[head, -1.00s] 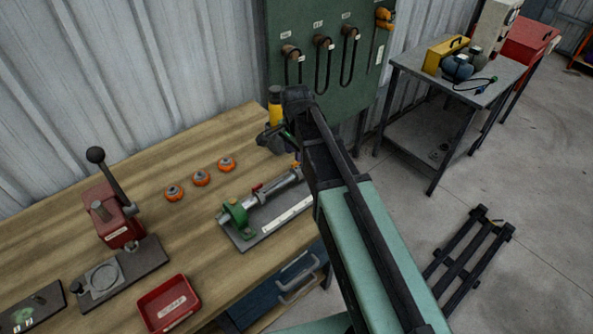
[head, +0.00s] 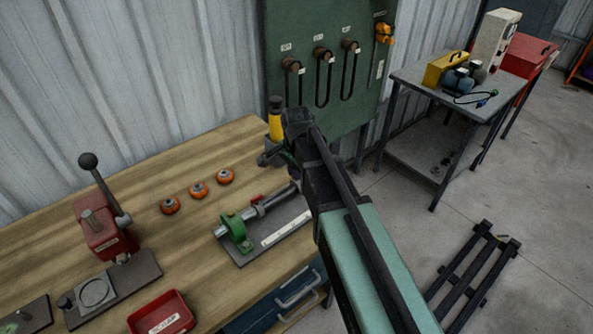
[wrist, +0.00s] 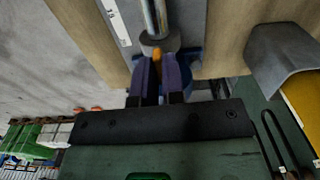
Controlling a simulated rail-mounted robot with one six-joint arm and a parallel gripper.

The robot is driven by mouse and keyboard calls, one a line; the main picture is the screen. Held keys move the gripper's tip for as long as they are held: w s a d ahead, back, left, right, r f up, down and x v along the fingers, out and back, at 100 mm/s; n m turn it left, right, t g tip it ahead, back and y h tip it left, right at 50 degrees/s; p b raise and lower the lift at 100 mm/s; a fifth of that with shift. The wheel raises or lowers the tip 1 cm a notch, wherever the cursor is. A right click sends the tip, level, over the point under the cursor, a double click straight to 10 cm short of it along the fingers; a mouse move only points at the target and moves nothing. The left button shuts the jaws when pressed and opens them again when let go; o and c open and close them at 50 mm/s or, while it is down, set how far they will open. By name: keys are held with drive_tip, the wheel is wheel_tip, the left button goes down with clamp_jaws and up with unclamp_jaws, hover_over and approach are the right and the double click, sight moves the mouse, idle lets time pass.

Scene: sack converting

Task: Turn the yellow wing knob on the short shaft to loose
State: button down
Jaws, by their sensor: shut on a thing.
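The yellow wing knob (wrist: 157,54) shows as a small orange-yellow piece at the end of the metal shaft (wrist: 154,18) in the wrist view. My gripper (wrist: 160,64) is shut on it, with a dark purple finger on each side covering part of it. How far the knob is turned cannot be told. In the head view the shaft (head: 268,205) lies on a grey plate, with a green bracket (head: 237,232) at its left end and a small red piece on top.
A yellow-and-black bottle-like object (head: 276,122) stands close to my wrist. Several orange-rimmed discs (head: 198,190) lie on the wooden bench, left of the shaft. A red lever press (head: 103,228) and red tray (head: 162,314) are farther left. A green panel (head: 330,85) stands behind.

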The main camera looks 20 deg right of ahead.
drive_tip(key=shift+n, duration=0.3)
drive_tip(key=n, duration=1.7)
idle(0.4)
drive_tip(key=c, duration=1.2)
unclamp_jaws()
